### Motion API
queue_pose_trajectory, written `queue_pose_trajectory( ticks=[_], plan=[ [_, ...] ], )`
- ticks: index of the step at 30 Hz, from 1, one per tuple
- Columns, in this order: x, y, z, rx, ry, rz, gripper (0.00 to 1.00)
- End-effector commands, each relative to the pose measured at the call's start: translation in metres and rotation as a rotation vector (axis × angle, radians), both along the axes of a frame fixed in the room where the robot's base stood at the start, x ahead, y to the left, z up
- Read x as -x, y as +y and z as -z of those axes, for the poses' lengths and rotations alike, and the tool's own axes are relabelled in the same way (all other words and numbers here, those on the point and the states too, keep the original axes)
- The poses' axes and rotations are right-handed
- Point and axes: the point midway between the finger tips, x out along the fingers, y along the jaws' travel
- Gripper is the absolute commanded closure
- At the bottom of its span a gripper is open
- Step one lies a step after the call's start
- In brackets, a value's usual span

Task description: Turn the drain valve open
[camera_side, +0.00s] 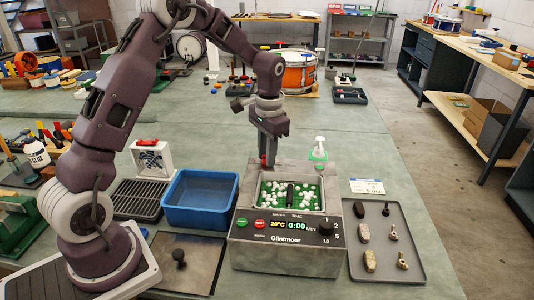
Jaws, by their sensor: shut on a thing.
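A grey tank unit (271,257) with a display and knob stands on the green bench. Its basin holds green contents with several white balls and a dark bar. My gripper (268,160) points down at the tank's back edge, shut on a small red part that looks like the drain valve handle (263,160). The fingers hide most of the handle and the valve body, so I cannot tell which way it is turned.
A blue tub (199,201) stands just left of the tank, with a black rack (138,199) beyond it. A grey tray (411,265) with several small parts lies at right. A drum (298,73) stands farther back.

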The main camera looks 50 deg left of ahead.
Motion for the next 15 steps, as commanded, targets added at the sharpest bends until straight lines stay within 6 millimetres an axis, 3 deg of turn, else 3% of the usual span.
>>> queue_pose_trajectory(
  ticks=[15],
  plan=[
    [-0.0007, 0.0004, -0.0012, -0.001, -0.003, 0.097, 1.0]
  ],
)
